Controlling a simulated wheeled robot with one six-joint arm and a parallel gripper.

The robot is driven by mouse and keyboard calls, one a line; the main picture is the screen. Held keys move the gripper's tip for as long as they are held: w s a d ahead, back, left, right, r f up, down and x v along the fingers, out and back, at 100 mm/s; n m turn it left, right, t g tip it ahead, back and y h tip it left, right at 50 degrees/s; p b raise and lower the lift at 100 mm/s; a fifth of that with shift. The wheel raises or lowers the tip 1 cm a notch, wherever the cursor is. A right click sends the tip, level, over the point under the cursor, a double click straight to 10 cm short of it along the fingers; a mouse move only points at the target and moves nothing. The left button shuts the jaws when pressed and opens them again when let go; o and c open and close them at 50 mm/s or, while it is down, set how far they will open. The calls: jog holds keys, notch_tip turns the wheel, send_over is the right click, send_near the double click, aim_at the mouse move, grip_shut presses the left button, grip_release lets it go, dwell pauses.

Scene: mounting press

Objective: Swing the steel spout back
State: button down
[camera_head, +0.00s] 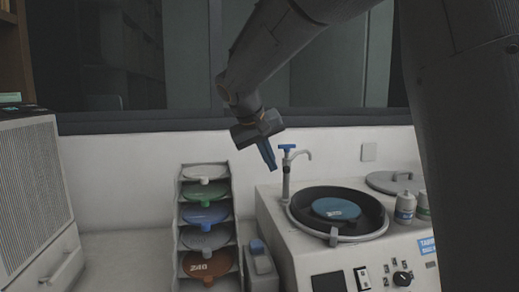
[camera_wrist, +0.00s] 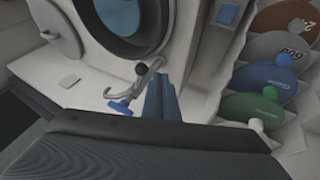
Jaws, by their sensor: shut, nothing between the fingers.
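The steel spout (camera_head: 299,153) rises from the back left of the white machine, with a blue handle (camera_head: 287,147) on top. Its curved end points right in the head view. In the wrist view the spout (camera_wrist: 146,76) lies left of my fingers, its blue handle (camera_wrist: 120,107) nearer the gripper body. My gripper (camera_head: 273,167) is shut and empty, its blue fingers pointing down just left of the spout. In the wrist view the fingers (camera_wrist: 160,78) look very close to the spout; I cannot tell whether they touch it.
A dark bowl (camera_head: 375,208) with a blue disc (camera_head: 335,209) sits in the machine top. A rack of coloured discs (camera_head: 206,215) stands left. Small bottles (camera_head: 405,206) and a round lid (camera_head: 394,182) are at the right. The wall (camera_head: 130,160) is close behind.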

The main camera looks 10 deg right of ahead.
aim_at(286, 170)
jog(key=shift+d+f, duration=0.2)
jog(key=shift+d, duration=0.75)
jog(key=shift+s+d+f, duration=0.1)
jog(key=shift+s+d, duration=0.05)
jog(key=shift+d, duration=0.4)
jog(key=shift+s+d+f, duration=0.1)
jog(key=shift+s+d, duration=0.05)
jog(key=shift+d, duration=0.35)
jog(key=shift+a, duration=0.15)
